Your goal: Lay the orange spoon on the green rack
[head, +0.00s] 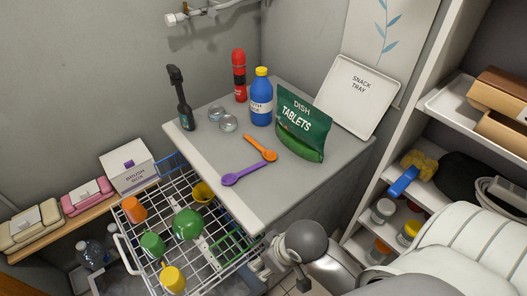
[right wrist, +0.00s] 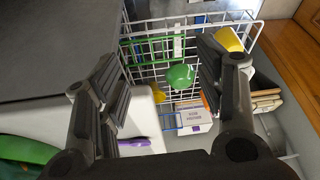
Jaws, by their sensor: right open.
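The orange spoon (head: 262,149) lies on the grey counter top (head: 200,150), its end close to a purple spoon (head: 245,174). The green rack (head: 232,243) is a set of green wires at the near right side of the white wire basket (head: 130,243); it also shows in the right wrist view (right wrist: 150,50). My right gripper (head: 262,268) is low beside the basket and the counter's front edge, open, with nothing between its fingers. The purple spoon shows in the right wrist view (right wrist: 132,142); I cannot make out the orange spoon there. My left gripper is not in view.
The basket holds several cups, among them a green one (head: 187,224) and an orange one (head: 133,209), and a blue rack (head: 172,163) at its far side. A blue bottle (head: 261,100) and a green tablets pouch (head: 303,125) stand behind the spoons. Shelves (head: 400,170) are at right.

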